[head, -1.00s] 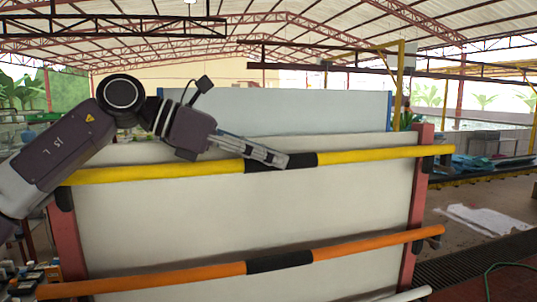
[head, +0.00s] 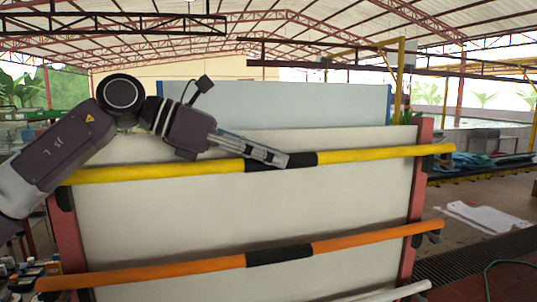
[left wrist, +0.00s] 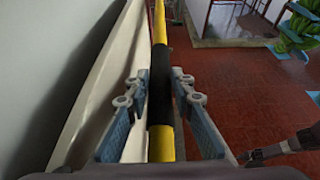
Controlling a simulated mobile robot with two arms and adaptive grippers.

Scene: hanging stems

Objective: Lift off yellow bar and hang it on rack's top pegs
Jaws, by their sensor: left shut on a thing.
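My left gripper (head: 268,155) is shut on the black middle grip of the yellow bar (head: 370,156). The bar runs nearly level across the front of the rack's white panel (head: 250,215), between its red posts (head: 421,150). Its right end reaches just past the right post, near the post's top. The top pegs at the right are hidden at the bar; a dark peg part (head: 64,199) shows below it at the left. I cannot tell whether the bar rests on the pegs. In the left wrist view the fingers flank the black grip (left wrist: 160,85). My right gripper is out of view.
An orange bar (head: 370,243) hangs lower on the rack, with dark pegs at its right end. A whitish bar (head: 405,291) shows at the bottom edge. Another pale panel (head: 270,105) stands behind. Red floor (left wrist: 240,85) is open beside the bar.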

